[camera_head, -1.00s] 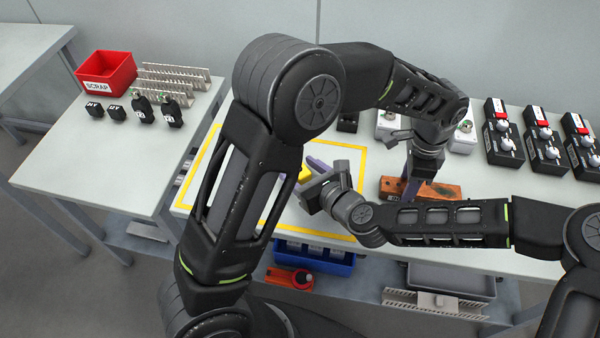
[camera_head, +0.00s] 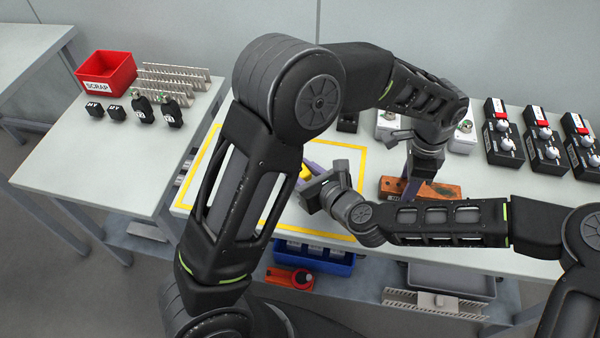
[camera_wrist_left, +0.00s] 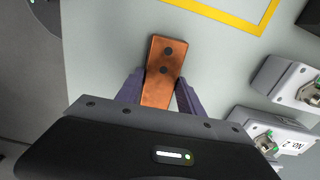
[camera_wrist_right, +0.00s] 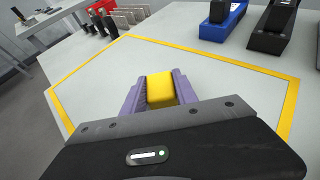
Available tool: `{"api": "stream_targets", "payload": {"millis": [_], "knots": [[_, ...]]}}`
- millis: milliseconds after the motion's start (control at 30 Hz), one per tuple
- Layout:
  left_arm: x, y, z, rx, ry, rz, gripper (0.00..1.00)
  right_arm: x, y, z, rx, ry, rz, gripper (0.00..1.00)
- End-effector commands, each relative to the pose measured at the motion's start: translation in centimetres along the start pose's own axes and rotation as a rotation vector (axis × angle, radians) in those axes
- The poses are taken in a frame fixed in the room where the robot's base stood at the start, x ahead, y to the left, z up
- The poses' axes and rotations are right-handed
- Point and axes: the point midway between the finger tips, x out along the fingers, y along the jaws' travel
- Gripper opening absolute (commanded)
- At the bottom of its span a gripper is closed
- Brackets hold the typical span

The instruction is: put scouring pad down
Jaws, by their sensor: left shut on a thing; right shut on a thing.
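The scouring pad, a yellow block (camera_wrist_right: 161,90), is between the purple fingers of my right gripper (camera_wrist_right: 158,94). I cannot tell whether the pad touches the table. My left gripper (camera_wrist_left: 158,97) is shut on a copper-coloured bar (camera_wrist_left: 165,58) with dark holes.
Yellow tape (camera_head: 268,223) bounds a mostly clear area, partly hidden by my left arm. Black devices (camera_head: 545,150) stand at the right. A side table holds a red SCRAP bin (camera_head: 106,76). A blue bin (camera_head: 320,262) sits below the front edge.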

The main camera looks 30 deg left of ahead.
Motion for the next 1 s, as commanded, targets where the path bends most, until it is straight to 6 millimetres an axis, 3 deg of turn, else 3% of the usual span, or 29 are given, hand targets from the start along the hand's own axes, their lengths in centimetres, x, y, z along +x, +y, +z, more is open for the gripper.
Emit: {"api": "stream_targets", "payload": {"millis": [367, 733, 1000], "knots": [[0.0, 0.0, 0.0, 0.000, 0.000, 0.000, 0.00, 0.0, 0.0, 0.0, 0.000, 0.000, 0.000, 0.00], [0.0, 0.0, 0.0, 0.000, 0.000, 0.000, 0.00, -0.2, -0.1, 0.5, 0.000, -0.001, -0.001, 0.00], [0.0, 0.0, 0.0, 0.000, 0.000, 0.000, 0.00, -1.8, -0.1, 4.5, -0.003, -0.003, -0.003, 0.00]]}}
